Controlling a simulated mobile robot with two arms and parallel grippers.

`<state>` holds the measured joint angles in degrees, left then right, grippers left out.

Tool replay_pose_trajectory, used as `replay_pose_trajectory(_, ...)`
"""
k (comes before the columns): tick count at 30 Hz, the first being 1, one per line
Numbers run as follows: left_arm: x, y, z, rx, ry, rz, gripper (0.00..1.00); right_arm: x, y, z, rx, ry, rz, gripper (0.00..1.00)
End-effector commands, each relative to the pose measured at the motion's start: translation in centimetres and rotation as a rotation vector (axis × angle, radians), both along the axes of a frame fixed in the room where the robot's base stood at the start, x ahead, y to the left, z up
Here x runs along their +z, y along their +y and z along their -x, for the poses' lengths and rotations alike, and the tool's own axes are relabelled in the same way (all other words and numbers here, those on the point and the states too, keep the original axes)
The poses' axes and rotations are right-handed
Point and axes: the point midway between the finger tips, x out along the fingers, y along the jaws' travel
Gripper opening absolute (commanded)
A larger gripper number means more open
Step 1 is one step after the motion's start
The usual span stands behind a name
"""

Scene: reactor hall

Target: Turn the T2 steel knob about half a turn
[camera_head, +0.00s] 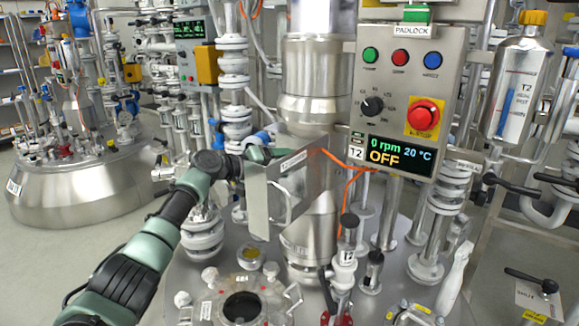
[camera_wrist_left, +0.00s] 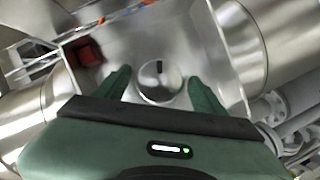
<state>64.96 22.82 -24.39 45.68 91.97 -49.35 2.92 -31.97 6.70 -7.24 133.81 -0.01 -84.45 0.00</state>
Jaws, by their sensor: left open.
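The steel knob (camera_wrist_left: 160,85) shows in the left wrist view as a round brushed disc with a black mark at its upper edge. It sits on a flat steel face. My left gripper (camera_wrist_left: 159,79) is open, with one green finger on each side of the knob and a visible gap to it on both sides. I cannot tell how deep the fingertips reach. My right gripper is not in view.
The T2 control panel (camera_head: 446,75) carries a black dial (camera_head: 372,105), a red stop button (camera_head: 423,112) and a display reading 0 rpm, 20 °C, OFF. An orange cable (camera_head: 346,182) runs beside the housing. A red block (camera_wrist_left: 86,52) is left of the knob. Steel pipes flank the housing.

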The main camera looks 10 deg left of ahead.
Motion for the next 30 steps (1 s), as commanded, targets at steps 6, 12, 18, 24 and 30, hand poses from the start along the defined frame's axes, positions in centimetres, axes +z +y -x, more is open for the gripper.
replay_pose_trajectory(6,-0.21,-0.79,-0.80,0.000,0.000,0.000,0.70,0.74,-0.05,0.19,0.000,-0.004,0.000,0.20)
replay_pose_trajectory(12,-0.22,-0.79,-0.83,0.000,-0.001,-0.001,0.70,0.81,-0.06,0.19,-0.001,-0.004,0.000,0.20)
replay_pose_trajectory(18,-0.25,-0.78,-0.82,-0.001,0.000,-0.002,0.26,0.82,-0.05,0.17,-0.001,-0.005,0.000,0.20)
replay_pose_trajectory(24,-0.26,-0.76,-0.81,0.000,-0.001,-0.007,0.13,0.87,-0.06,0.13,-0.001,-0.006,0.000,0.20)
replay_pose_trajectory(30,-0.20,-0.81,-0.79,0.000,-0.023,-0.061,0.13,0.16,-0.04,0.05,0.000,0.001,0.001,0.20)
